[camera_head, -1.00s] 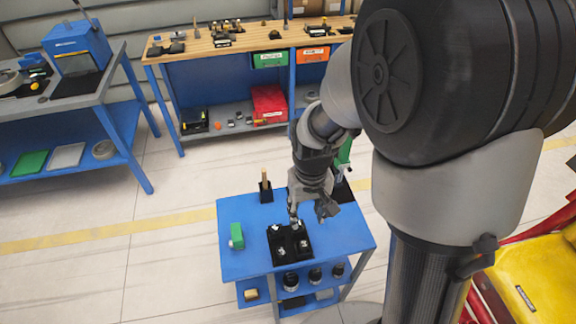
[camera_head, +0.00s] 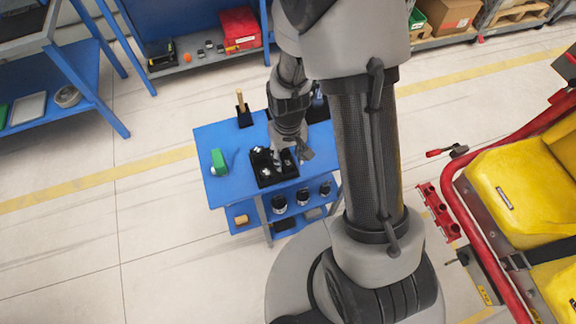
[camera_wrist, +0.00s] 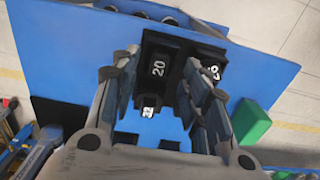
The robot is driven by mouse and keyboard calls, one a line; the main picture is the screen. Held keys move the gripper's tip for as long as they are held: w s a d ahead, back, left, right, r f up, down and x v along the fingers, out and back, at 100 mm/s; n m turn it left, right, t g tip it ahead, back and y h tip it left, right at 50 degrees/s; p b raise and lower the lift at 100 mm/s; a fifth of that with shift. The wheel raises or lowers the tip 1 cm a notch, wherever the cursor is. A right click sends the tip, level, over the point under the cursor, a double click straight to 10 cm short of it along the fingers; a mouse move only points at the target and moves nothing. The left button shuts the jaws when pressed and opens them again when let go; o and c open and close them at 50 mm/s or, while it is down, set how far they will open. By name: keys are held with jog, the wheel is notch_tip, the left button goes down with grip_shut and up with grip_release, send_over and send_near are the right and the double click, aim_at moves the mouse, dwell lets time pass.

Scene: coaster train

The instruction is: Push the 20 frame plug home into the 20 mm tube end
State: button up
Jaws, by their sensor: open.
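The plug marked 20 (camera_wrist: 158,69) sits in a black holder in the wrist view, between the fingers of my open gripper (camera_wrist: 162,80). I cannot tell whether either finger touches it. The black holder (camera_head: 265,182) lies on the blue cart top in the head view, with several small pale-topped parts in it. My gripper (camera_head: 281,158) is low over this holder and partly hides it. A second numbered part (camera_wrist: 150,106) is nearer the palm, and a third (camera_wrist: 211,71) is beyond the right finger. I cannot make out the 20 mm tube end in either view.
A green block (camera_head: 218,161) stands on the left of the blue cart top (camera_head: 215,190); it also shows in the wrist view (camera_wrist: 250,122). A black stand with a wooden handle (camera_head: 243,116) is at the back. Yellow coaster seats (camera_head: 510,185) are at the right.

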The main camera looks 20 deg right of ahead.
aim_at(288, 163)
notch_tip(288, 163, down, 3)
jog(key=shift+w+f+b, duration=0.1)
jog(key=shift+w+b, duration=0.05)
jog(key=shift+b, duration=0.2)
jog(key=shift+c, duration=0.2)
jog(key=c, duration=0.9)
notch_tip(288, 163, up, 20)
jog(key=p, duration=0.5)
